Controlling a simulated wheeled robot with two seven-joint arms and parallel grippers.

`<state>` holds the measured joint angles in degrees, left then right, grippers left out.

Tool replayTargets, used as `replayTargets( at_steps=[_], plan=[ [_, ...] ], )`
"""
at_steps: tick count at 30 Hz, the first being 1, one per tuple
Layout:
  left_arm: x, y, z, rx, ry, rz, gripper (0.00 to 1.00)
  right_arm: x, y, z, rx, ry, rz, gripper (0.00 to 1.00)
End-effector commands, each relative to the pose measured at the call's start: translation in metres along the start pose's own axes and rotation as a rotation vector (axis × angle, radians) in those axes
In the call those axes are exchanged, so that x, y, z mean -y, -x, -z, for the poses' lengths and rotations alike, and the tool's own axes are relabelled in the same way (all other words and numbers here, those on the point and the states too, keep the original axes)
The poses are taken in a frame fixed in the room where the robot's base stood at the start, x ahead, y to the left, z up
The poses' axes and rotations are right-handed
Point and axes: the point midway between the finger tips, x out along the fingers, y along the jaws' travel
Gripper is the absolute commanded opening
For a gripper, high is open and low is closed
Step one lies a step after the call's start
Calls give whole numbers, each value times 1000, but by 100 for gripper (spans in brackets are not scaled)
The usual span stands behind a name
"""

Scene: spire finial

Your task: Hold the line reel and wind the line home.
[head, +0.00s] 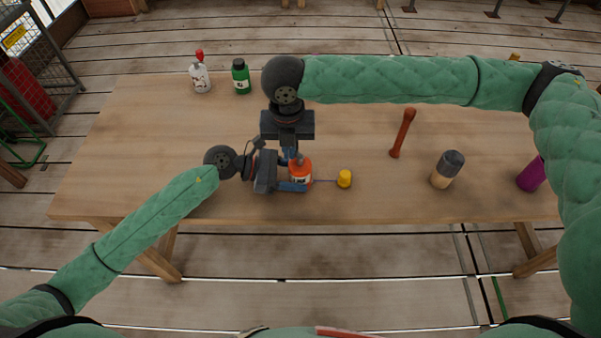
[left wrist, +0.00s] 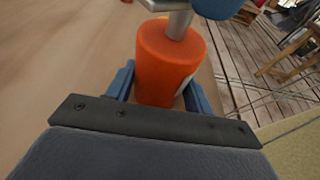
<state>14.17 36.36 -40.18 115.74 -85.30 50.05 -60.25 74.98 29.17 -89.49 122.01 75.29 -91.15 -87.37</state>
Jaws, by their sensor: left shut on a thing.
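The orange line reel (head: 301,174) stands upright near the front edge of the table. A thin line runs right from it to a small yellow piece (head: 344,178) on the table. My left gripper (head: 296,186) is shut around the reel's body; the orange reel (left wrist: 168,62) also shows between its blue fingers in the left wrist view. A grey metal crank part (left wrist: 178,20) rises from the reel's top. My right gripper (head: 292,156) points down at the top of the reel, by the crank. Its fingers are mostly hidden, so I cannot tell whether it grips the crank.
A dark red stick (head: 402,133), a grey-and-tan jar (head: 447,170) and a purple object (head: 531,175) lie or stand on the right of the wooden table (head: 130,150). A white bottle (head: 200,76) and green bottle (head: 241,76) stand at the back. The table's left is clear.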

Motion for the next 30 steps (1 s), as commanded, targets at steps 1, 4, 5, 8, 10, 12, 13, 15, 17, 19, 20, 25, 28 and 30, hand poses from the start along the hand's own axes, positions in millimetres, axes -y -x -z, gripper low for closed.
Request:
replayTargets(
  at_steps=[1, 4, 5, 8, 10, 12, 13, 15, 17, 19, 20, 25, 28, 30],
  plan=[
    [1, 0, 0, 0, 0, 1, 39, 0, 0, -1, 1, -1, 0, 0],
    [1, 0, 0, 0, 0, 2, 39, 0, 0, -1, 1, -1, -1, 0],
    [1, 0, 0, 0, 0, 2, 39, 0, 0, -1, 1, -1, 0, 0],
    [1, -1, 0, 0, 0, 2, 39, 0, 0, -1, 1, -1, 0, 0],
    [1, -1, 0, 0, 0, 2, 39, 0, 0, -2, 1, -1, -1, 0],
    [1, -1, 0, 0, 0, 2, 40, 0, 0, -4, 1, -1, -1, 0],
    [1, -1, 0, 0, 0, 2, 40, 0, 0, -5, 1, -2, -1, 0],
    [1, -1, 0, 0, 0, 2, 40, 0, 0, -7, 1, -2, -1, 0],
    [1, -1, 0, 0, 0, 2, 40, 0, 0, -8, 1, -2, 0, 0],
    [1, -1, 0, 0, 0, 2, 40, 0, 0, -8, 1, -1, 0, 0],
    [1, -1, 0, 0, 0, 2, 40, 0, 0, -8, 2, -1, 0, 0],
    [1, -1, 0, 0, 0, 2, 40, 0, 0, -8, 1, -1, 0, 0],
    [1, -1, 0, 0, 0, 2, 40, 0, 0, -9, 1, -1, 0, 0],
    [1, -1, 0, 0, 0, 2, 40, 0, 0, -10, 1, -1, 0, 0]
  ],
)
